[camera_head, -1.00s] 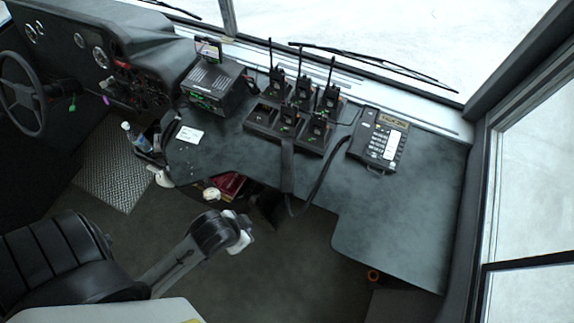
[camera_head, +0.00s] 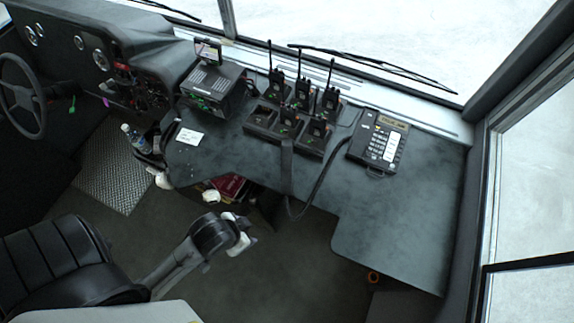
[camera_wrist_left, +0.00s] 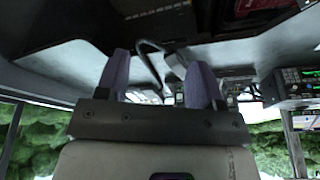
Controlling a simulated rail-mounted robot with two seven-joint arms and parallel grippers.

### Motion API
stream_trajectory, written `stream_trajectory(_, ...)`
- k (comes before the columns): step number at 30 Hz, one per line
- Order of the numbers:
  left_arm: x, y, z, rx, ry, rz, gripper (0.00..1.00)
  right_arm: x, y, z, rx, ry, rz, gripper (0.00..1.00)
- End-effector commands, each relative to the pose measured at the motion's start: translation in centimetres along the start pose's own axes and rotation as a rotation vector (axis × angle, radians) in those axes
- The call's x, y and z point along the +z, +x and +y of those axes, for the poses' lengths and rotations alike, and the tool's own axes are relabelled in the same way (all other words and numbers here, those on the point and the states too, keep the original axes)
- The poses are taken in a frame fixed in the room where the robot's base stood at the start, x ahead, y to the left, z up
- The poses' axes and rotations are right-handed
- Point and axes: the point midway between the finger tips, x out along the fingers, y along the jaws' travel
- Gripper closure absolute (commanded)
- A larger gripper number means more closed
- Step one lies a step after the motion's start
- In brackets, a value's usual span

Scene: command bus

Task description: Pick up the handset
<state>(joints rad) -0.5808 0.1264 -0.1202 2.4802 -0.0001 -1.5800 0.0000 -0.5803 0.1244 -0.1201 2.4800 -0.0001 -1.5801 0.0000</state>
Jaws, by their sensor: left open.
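The black desk phone (camera_head: 378,140) lies on the right part of the dark desk. A long dark bar (camera_head: 287,165) hangs over the desk's front edge. A thick cord (camera_head: 322,178) loops from its lower end up toward the phone. The bar may be the handset, but I cannot tell surely. My left gripper (camera_head: 243,230) is in front of the desk, left of and below the bar, apart from it. In the left wrist view my left gripper (camera_wrist_left: 157,80) has its two purple-grey fingers spread, nothing between them. My right gripper is not in view.
Several radios stand in a charger (camera_head: 262,132) left of the phone. A radio box (camera_head: 212,85) stands farther left. The desk's right part (camera_head: 410,215) is clear. A black seat (camera_head: 55,260) stands at lower left. A red book (camera_head: 228,185) lies under the desk.

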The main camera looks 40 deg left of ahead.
Motion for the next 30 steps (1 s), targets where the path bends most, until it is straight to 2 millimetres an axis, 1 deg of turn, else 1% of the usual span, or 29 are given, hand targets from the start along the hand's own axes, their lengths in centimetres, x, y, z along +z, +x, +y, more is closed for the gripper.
stream_trajectory(1, 0.0, 0.0, 0.0, -0.001, 0.001, 0.000, 0.34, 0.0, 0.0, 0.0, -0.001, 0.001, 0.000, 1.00)
stream_trajectory(3, 0.0, 0.0, -0.1, -0.001, 0.001, 0.000, 0.27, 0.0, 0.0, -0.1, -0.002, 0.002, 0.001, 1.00)
stream_trajectory(4, 0.0, 0.0, -0.1, -0.001, 0.001, 0.000, 0.26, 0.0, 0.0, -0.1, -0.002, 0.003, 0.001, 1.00)
stream_trajectory(11, -0.3, 0.1, 0.2, 0.005, -0.008, 0.006, 0.26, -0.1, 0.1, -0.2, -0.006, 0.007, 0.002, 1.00)
stream_trajectory(14, -1.7, 0.4, -0.1, -0.001, -0.007, 0.043, 0.26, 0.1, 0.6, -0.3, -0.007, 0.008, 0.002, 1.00)
stream_trajectory(17, -5.0, 0.7, -0.7, -0.017, -0.003, 0.124, 0.26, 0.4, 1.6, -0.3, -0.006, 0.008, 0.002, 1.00)
stream_trajectory(20, -9.8, 0.5, -2.0, -0.051, 0.010, 0.246, 0.26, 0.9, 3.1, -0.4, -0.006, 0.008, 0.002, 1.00)
stream_trajectory(21, -11.8, 0.1, -2.5, -0.067, 0.017, 0.300, 0.26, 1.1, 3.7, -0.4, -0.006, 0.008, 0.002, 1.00)
stream_trajectory(23, -14.9, -0.7, -3.1, -0.088, 0.037, 0.382, 0.26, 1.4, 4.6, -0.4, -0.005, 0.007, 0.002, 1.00)
stream_trajectory(24, -16.8, -1.4, -3.2, -0.100, 0.054, 0.435, 0.26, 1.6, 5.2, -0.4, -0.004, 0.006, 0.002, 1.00)
stream_trajectory(26, -19.6, -2.6, -3.3, -0.118, 0.083, 0.514, 0.26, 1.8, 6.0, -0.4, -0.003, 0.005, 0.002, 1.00)
stream_trajectory(27, -21.2, -3.5, -3.2, -0.129, 0.106, 0.565, 0.26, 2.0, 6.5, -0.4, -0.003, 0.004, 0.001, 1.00)
stream_trajectory(29, -23.6, -4.7, -3.0, -0.148, 0.142, 0.634, 0.26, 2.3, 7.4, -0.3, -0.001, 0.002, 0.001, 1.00)
stream_trajectory(30, -25.1, -5.5, -2.8, -0.162, 0.168, 0.677, 0.26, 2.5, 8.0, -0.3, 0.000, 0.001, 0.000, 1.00)
